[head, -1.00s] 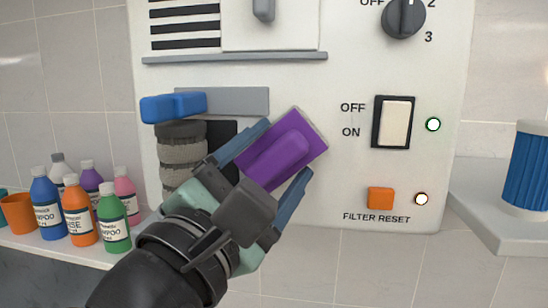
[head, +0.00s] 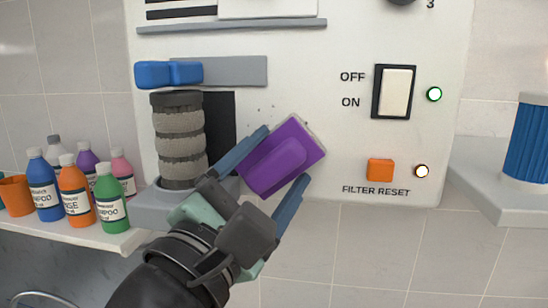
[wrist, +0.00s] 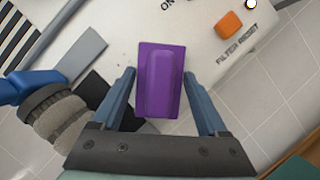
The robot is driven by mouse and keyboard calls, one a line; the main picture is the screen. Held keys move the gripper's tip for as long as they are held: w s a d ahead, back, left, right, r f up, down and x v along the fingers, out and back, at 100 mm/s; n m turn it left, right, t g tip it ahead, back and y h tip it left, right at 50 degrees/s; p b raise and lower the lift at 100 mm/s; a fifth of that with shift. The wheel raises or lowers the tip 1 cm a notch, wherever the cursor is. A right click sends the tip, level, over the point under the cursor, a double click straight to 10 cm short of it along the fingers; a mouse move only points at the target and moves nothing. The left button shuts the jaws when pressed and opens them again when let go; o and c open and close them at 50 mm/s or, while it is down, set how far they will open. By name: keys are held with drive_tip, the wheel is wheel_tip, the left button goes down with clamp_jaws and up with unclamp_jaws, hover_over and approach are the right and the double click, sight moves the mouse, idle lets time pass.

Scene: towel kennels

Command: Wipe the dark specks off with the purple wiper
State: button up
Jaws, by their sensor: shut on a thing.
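The purple wiper (head: 283,157) is a flat rectangular pad with a raised grip, held tilted in front of the white panel's lower middle. My gripper (head: 284,155) is shut on it, with a blue finger on each side. The wrist view shows the wiper (wrist: 161,80) between the fingers. A few small dark specks (head: 273,107) show on the panel just above and left of the wiper. Whether more lie behind it is hidden. I cannot tell whether the pad touches the panel.
The white panel (head: 300,60) carries a rocker switch (head: 395,91), an orange button (head: 380,170) and lights. Left of the wiper are a grey ribbed column (head: 180,140), a blue handle (head: 168,74) and a dark opening (head: 221,120). Several bottles (head: 110,200) stand on a left shelf.

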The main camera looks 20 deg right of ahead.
drive_tip(key=shift+f, duration=0.85)
wheel_tip(320, 180, up, 6)
drive_tip(key=p, duration=0.7)
drive_tip(key=shift+r, duration=0.1)
drive_tip(key=shift+w+f+b, duration=0.1)
drive_tip(key=shift+f+b, duration=1.35)
drive_tip(key=shift+f, duration=1.7)
wheel_tip(320, 180, up, 6)
drive_tip(key=p, duration=0.7)
drive_tip(key=shift+r, duration=0.15)
drive_tip(key=shift+f+b, duration=1.8)
drive_tip(key=shift+f, duration=1.35)
drive_tip(key=shift+s+a+p, duration=0.1)
drive_tip(key=shift+s+a, duration=0.45)
drive_tip(key=shift+s, duration=0.3)
drive_tip(key=shift+s+a+p, duration=0.15)
drive_tip(key=shift+s+a, duration=0.4)
drive_tip(key=shift+s, duration=0.25)
drive_tip(key=shift+s+a+p, duration=0.1)
drive_tip(key=shift+s+a, duration=0.45)
drive_tip(key=shift+s, duration=0.3)
